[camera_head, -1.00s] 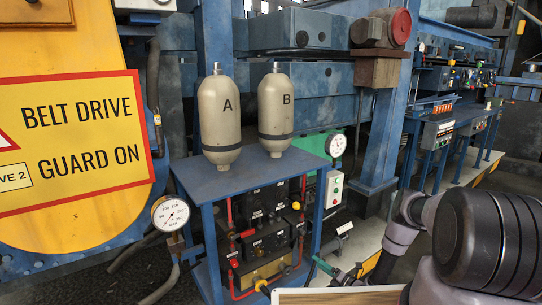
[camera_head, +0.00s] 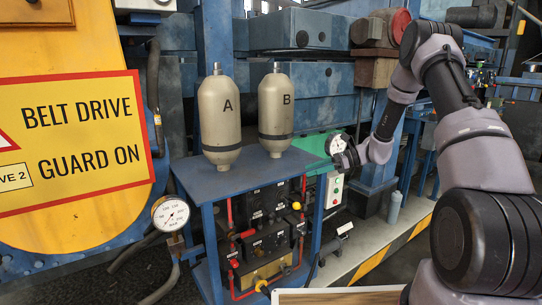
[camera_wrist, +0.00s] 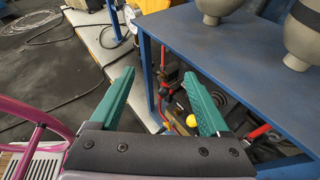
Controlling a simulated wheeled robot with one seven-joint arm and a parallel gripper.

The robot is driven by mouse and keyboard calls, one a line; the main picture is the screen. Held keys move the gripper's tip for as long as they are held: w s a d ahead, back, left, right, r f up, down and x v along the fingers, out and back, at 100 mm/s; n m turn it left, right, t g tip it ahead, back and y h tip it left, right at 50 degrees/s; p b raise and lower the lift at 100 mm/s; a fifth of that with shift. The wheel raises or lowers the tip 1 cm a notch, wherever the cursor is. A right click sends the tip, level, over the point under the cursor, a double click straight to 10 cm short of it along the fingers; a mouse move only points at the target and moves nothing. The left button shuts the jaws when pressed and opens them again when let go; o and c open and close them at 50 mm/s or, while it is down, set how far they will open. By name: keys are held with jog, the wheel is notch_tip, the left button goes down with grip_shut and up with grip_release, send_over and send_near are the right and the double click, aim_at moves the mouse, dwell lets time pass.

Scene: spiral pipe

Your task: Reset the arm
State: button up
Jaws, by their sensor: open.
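My gripper (camera_wrist: 158,78) shows in the wrist view with its two green fingers wide apart and nothing between them. In that view the blue table's corner and legs lie beyond and to the right of the fingers. In the head view my arm rises on the right and bends back left. Its end is close to the table's right side, in front of the green housing and beside a round gauge (camera_head: 337,144). The fingers are hard to tell from the green housing there.
The blue table (camera_head: 220,184) bears two upright tanks, A (camera_head: 219,115) and B (camera_head: 275,110). Black control boxes (camera_head: 265,205) with red piping sit below. A yellow belt guard (camera_head: 95,215) and a gauge (camera_head: 171,215) stand left. A blue-grey bottle (camera_head: 394,207) stands on the floor at right.

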jog(key=s+d+r+n+h, duration=0.1)
jog(key=s+r+n+h, duration=0.3)
jog(key=s+r, duration=0.5)
jog(key=s+d+r+n+h, duration=0.15)
jog(key=s+r+n, duration=0.4)
jog(key=r, duration=0.55)
jog(key=s+d+r+n+t+h, duration=0.3)
jog(key=s+r, duration=0.1)
jog(key=s, duration=0.5)
jog(key=s+d+r+n+t+h, duration=0.3)
jog(key=s+d+r, duration=0.1)
jog(key=s, duration=0.5)
jog(key=shift+s+r, duration=0.35)
jog(key=shift+r, duration=0.2)
jog(key=shift+d+h, duration=0.1)
jog(key=shift+h, duration=0.15)
